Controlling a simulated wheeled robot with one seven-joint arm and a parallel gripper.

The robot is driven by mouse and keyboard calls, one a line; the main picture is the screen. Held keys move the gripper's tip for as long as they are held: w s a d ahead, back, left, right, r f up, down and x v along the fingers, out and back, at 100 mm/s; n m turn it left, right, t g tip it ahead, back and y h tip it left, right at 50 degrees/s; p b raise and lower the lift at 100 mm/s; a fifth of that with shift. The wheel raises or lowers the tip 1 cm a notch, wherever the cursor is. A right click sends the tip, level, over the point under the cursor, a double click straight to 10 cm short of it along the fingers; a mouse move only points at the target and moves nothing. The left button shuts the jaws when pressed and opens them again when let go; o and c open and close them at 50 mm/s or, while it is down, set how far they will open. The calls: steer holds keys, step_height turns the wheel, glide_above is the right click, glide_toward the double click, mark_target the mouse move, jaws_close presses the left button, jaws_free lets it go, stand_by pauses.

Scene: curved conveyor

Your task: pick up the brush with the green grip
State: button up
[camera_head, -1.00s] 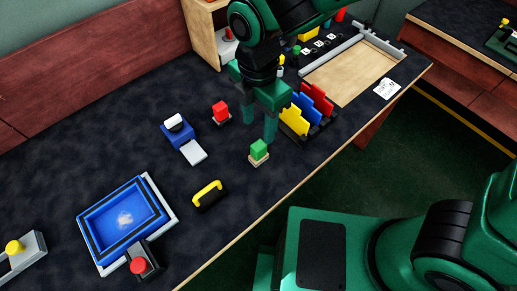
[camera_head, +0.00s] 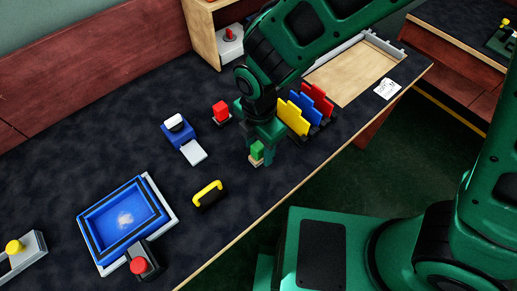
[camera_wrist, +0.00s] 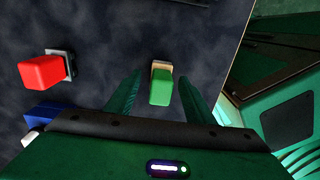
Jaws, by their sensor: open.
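The brush with the green grip (camera_head: 257,149) stands on the dark table near its front edge, its pale base (camera_head: 256,161) under the green block. In the wrist view the green grip (camera_wrist: 162,89) shows between my two fingers, with the pale base (camera_wrist: 161,66) just beyond it. My gripper (camera_head: 263,150) is open and low over the brush, a finger on either side. In the wrist view my gripper (camera_wrist: 160,92) shows gaps between the grip and both fingers. One finger partly covers the brush in the head view.
A red-gripped block (camera_head: 221,111) stands to the left, also in the wrist view (camera_wrist: 42,72). Yellow, blue and red plates (camera_head: 307,107) stand in a rack close to my gripper's right. A yellow-handled brush (camera_head: 208,194) and a blue tray (camera_head: 124,218) lie lower left.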

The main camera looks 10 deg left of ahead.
mark_target(258, 144)
steer(key=c, duration=1.1)
steer(key=shift+c, duration=0.2)
steer(key=shift+r, duration=0.1)
steer(key=shift+r, duration=0.55)
step_height(258, 144, up, 3)
steer(key=shift+a+f, duration=0.1)
steer(key=s+a+r, duration=0.4)
steer(key=s+r, duration=0.3)
steer(key=s, duration=0.3)
steer(key=shift+s+a, duration=0.35)
